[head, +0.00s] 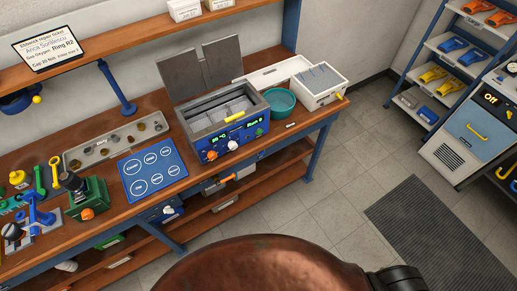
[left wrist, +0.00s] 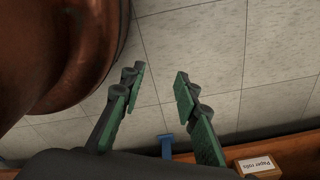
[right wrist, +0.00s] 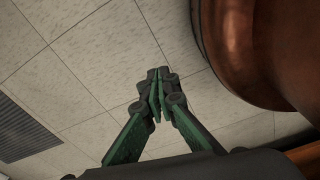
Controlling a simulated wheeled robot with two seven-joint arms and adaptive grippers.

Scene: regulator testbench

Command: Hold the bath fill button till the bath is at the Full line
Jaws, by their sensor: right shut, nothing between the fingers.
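The bath (head: 237,137) is a blue and grey box on the workbench in the head view. Its top is open, with grey dividers or a basket inside and a yellow piece at its front rim. Its blue front has green displays, an orange knob, a white knob and a small green button (head: 259,132). I cannot tell which control is the fill button, nor read the water level or Full line. My left gripper (left wrist: 160,75) is open and empty over the floor. My right gripper (right wrist: 158,76) is shut and empty over the floor. Both are away from the bath.
Two grey panels (head: 200,67) stand behind the bath. A teal bowl (head: 280,103) and a white box (head: 319,86) are to its right. A blue mat (head: 152,173) and a grey tray (head: 92,152) are to its left.

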